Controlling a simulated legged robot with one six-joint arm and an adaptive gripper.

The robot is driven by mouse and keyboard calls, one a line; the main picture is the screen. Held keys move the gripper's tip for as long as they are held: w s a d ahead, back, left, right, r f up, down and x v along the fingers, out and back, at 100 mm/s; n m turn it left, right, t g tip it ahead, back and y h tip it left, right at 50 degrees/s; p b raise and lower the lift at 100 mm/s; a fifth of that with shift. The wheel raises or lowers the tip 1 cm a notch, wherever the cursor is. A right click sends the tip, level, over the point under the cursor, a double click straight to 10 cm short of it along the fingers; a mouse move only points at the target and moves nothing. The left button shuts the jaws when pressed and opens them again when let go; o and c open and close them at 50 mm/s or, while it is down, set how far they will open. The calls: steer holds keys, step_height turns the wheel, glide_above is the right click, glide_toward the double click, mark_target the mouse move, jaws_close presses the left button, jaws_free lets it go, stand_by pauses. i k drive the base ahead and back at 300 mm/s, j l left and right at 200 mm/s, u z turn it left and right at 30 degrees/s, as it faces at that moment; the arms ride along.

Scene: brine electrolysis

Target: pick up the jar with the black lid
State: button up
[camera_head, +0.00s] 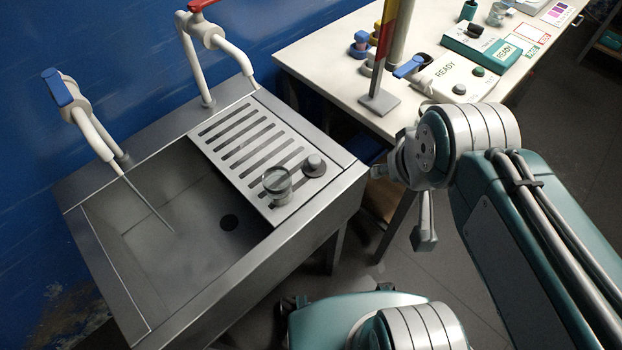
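Small jars stand in a group at the left rear of the white table. One has a blue top (361,38). I cannot tell for sure which of these has the black lid. My gripper (405,195) is off the table's near edge, well in front of the jars and touching none of them. It is seen at an angle, so its opening is unclear.
A steel sink (330,207) with a slotted drainboard holds a clear beaker (277,184) and a small grey round piece (314,165). The post's base (379,102), a white READY box (450,76) and a teal READY box (482,47) occupy the table (330,60).

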mark_target(276, 180)
steer(key=k+j+z, duration=0.1)
steer(key=z, duration=0.15)
steer(key=k+j+z, duration=0.85)
steer(key=k+z, duration=0.15)
steer(key=k, duration=0.25)
steer(key=k+j, duration=0.25)
steer(key=j, duration=0.6)
steer(key=j+z, duration=0.5)
steer(key=j, duration=0.95)
